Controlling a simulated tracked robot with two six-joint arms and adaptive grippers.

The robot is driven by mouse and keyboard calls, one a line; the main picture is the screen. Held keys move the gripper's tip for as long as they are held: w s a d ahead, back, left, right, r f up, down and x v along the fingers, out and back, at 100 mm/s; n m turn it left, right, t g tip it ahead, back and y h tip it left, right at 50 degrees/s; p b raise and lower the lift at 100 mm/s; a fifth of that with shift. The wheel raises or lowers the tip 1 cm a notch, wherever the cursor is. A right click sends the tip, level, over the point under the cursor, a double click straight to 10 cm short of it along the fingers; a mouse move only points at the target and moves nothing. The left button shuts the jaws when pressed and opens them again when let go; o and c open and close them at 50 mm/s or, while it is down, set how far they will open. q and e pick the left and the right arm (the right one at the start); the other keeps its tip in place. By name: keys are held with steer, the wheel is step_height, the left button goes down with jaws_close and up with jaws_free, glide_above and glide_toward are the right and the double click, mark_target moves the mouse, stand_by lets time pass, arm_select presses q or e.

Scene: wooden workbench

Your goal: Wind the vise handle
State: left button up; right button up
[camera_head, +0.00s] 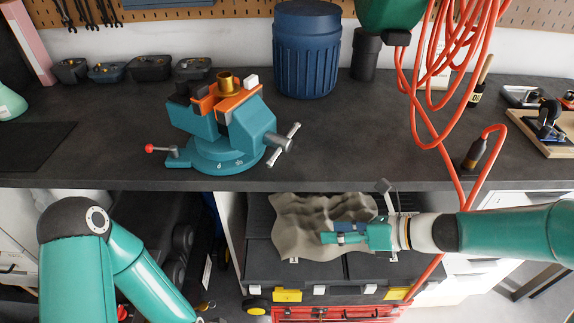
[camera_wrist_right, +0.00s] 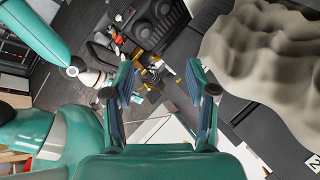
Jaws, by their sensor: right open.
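The teal vise (camera_head: 225,140) stands on the dark bench top, with orange jaws and a brass-coloured cylinder (camera_head: 226,84) between them. Its grey metal bar handle (camera_head: 284,145) sticks out at the right side, tilted. A small lever with a red knob (camera_head: 151,148) sticks out at the left. My right gripper (camera_head: 328,237) is in front of the bench edge, right of and nearer than the handle, apart from it. Its two fingers also show in the right wrist view (camera_wrist_right: 160,82), spread with nothing between them. My left arm is at the lower left; its gripper does not show.
A blue ribbed bin (camera_head: 306,55) stands behind the vise. Orange cable loops (camera_head: 440,60) hang at the right, down past the bench edge. A crumpled grey cloth-like thing (camera_head: 295,225) lies on dark cases below my right gripper.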

mark_target(290, 147)
steer(key=w+d+r+m+t+y+b, duration=0.1)
steer(key=w+r+m+t+y, duration=0.15)
steer(key=r, duration=0.45)
steer(key=w+d+r+m+t+y+b, duration=0.1)
steer(key=w+r+m+t+y, duration=0.15)
steer(key=r, duration=0.45)
arm_select(q)
step_height(290, 147, down, 2)
steer(key=shift+f+p, duration=0.1)
steer(key=shift+p, duration=0.5)
arm_select(e)
steer(key=shift+m+h, duration=0.3)
steer(key=shift+h, duration=0.2)
steer(key=x, duration=1)
steer(key=s+x, duration=0.1)
steer(key=x, duration=0.5)
steer(key=shift+a+f, duration=0.1)
steer(key=shift+a, duration=0.2)
